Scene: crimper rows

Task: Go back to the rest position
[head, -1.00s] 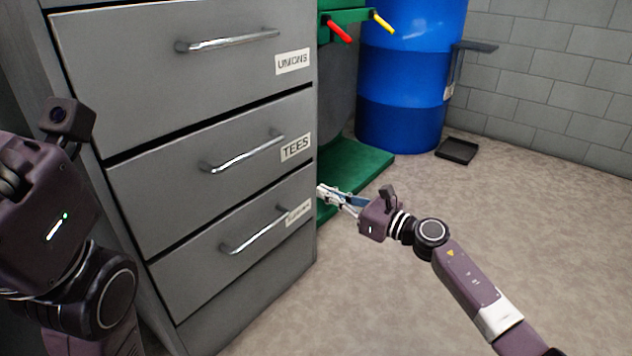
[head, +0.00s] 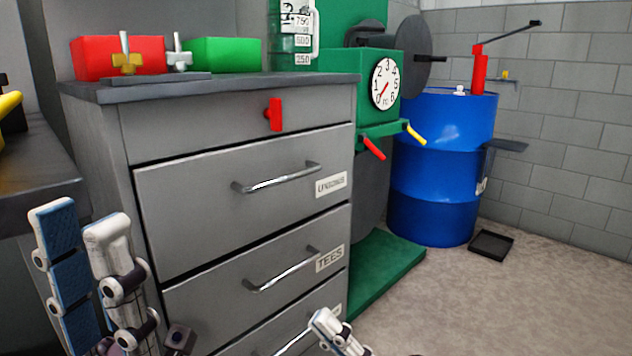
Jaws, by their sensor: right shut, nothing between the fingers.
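My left gripper (head: 80,218) is at the lower left, its fingers pointing up in front of the cabinet's left side. A blue pad shows on one finger, the fingers stand apart, and nothing is between them. My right gripper (head: 322,318) is at the bottom edge, shut and empty, in front of the lowest drawer's label area. The rest of the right arm is mostly out of the picture.
A grey drawer cabinet (head: 230,215) stands close ahead, its drawers shut, with a red box (head: 90,60) and a green box (head: 225,55) on top. A blue barrel (head: 440,180) and a black tray (head: 491,244) are at right. The floor (head: 470,310) there is clear.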

